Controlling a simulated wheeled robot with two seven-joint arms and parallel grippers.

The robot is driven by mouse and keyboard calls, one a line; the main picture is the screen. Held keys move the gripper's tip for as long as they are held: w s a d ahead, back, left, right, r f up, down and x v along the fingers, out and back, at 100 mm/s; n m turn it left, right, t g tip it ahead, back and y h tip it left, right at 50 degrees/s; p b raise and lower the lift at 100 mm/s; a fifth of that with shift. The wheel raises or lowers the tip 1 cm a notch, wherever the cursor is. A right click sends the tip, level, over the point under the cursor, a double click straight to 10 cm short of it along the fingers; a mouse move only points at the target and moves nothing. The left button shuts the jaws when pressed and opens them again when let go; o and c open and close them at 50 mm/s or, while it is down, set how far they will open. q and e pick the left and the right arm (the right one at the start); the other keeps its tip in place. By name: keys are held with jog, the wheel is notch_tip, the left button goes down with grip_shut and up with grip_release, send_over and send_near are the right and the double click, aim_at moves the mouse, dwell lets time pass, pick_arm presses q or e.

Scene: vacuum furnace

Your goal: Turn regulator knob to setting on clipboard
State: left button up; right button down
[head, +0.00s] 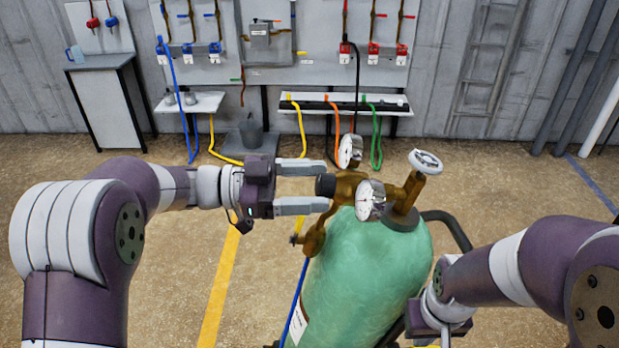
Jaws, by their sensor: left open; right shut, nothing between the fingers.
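The brass regulator (347,188) sits on top of a green gas cylinder (372,258). Its black regulator knob (325,185) points left. Two round gauges, a rear gauge (350,151) and a front gauge (371,200), are on the regulator; their readings are too small to tell. My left gripper (326,186) is open, with one finger on the far side and one on the near side of the knob; I cannot tell whether they touch it. My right gripper (444,336) is low, right of the cylinder, shut and empty, its fingers mostly hidden. No clipboard is visible.
A round-handled cylinder valve (425,161) rises right of the regulator. A wall panel (280,45) with valves and coloured hoses stands behind, with a narrow shelf (340,104) below. A grey cabinet (103,102) is at far left.

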pick_arm(q)
jog(key=shift+w+d+f, duration=0.1)
jog(key=shift+w+d, duration=0.1)
jog(key=shift+w, duration=0.05)
jog(key=shift+s+a, duration=0.1)
jog(key=shift+s, duration=0.05)
jog(key=c, duration=1.1)
jog(key=shift+o, duration=0.2)
jog(key=m+b, duration=0.1)
jog(key=m+g+b, duration=0.1)
jog(key=b, duration=0.1)
jog(key=m+b, duration=0.1)
jog(key=m, duration=0.1)
jog(key=shift+f, duration=0.25)
jog(key=shift+r+m+y+b, duration=0.2)
jog(key=shift+m+y+b, duration=0.1)
jog(key=shift+m, duration=0.1)
jog(key=shift+r, duration=0.2)
jog(key=o, duration=1.1)
jog(key=shift+c, duration=0.2)
jog(key=shift+a, duration=0.1)
